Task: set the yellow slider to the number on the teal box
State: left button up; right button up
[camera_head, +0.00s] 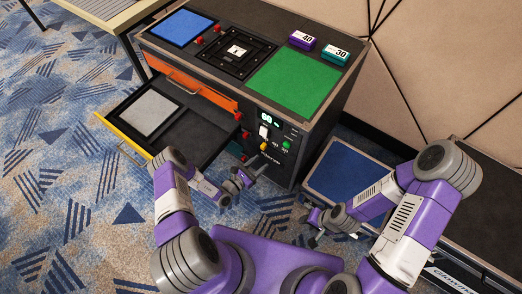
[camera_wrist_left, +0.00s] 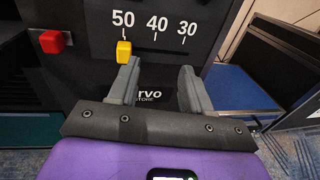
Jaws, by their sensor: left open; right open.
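The yellow slider (camera_wrist_left: 123,52) sits under the number 50 at the left of a track marked 50, 40 and 30 on the cabinet's dark front. It also shows in the head view (camera_head: 263,147). The teal box (camera_head: 335,54) lies on the cabinet top and reads 30. My left gripper (camera_wrist_left: 158,78) is open and empty before the panel; the slider appears just above its left fingertip, and I cannot tell if they touch. In the head view the left gripper (camera_head: 250,171) is low before the cabinet. My right gripper (camera_head: 314,225) is open, clear of the cabinet.
A purple box (camera_head: 302,40) reading 40 lies next to the teal one. An open drawer (camera_head: 120,140) juts out left of my left gripper. A red knob (camera_wrist_left: 52,42) is left of the slider. A blue-topped platform (camera_head: 345,178) stands right of the cabinet.

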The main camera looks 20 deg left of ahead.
aim_at(262, 147)
pick_arm(q)
jog(key=w+y, duration=0.1)
jog(key=w, duration=0.1)
jog(key=w+a+n+t+b, duration=0.1)
jog(key=w, duration=0.1)
jog(key=w+f+n+y+b, duration=0.1)
jog(key=w, duration=0.2)
jog(key=shift+a+t+y, duration=0.3)
jog(key=shift+t, duration=0.1)
jog(key=shift+w+d+r, duration=0.1)
jog(key=shift+w+d, duration=0.15)
jog(key=shift+w, duration=0.4)
grip_shut()
